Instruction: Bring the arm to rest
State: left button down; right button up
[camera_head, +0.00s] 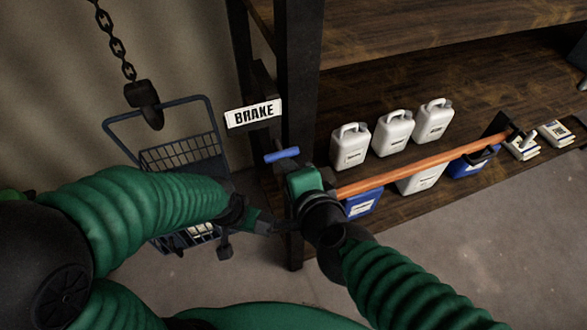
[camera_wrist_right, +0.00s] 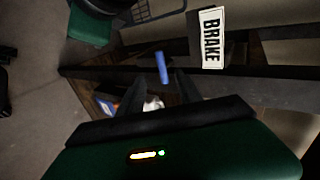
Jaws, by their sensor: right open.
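My right arm comes in from the lower right in the head view. Its gripper (camera_head: 290,165) is by a small blue handle (camera_head: 281,155) below the white BRAKE sign (camera_head: 254,113). In the right wrist view the right gripper (camera_wrist_right: 160,82) has its two dark fingers spread apart, and the blue handle (camera_wrist_right: 161,67) shows just beyond and between their tips. I cannot tell whether they touch. My left arm reaches in from the left, and its gripper (camera_head: 268,228) is beside my right wrist. Its fingers are dark and partly hidden.
A dark wooden shelf (camera_head: 440,45) fills the right, with white jugs (camera_head: 393,132), blue containers and an orange bar (camera_head: 415,172) along its front. A black post (camera_head: 299,110) stands at its left end. A wire basket cart (camera_head: 180,153) and a hanging chain hook (camera_head: 145,100) are left.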

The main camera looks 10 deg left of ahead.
jog(key=p+v, duration=0.1)
jog(key=v, duration=0.1)
jog(key=shift+s+d+r, duration=0.15)
jog(key=shift+s+d, duration=0.1)
jog(key=shift+w+a, duration=0.1)
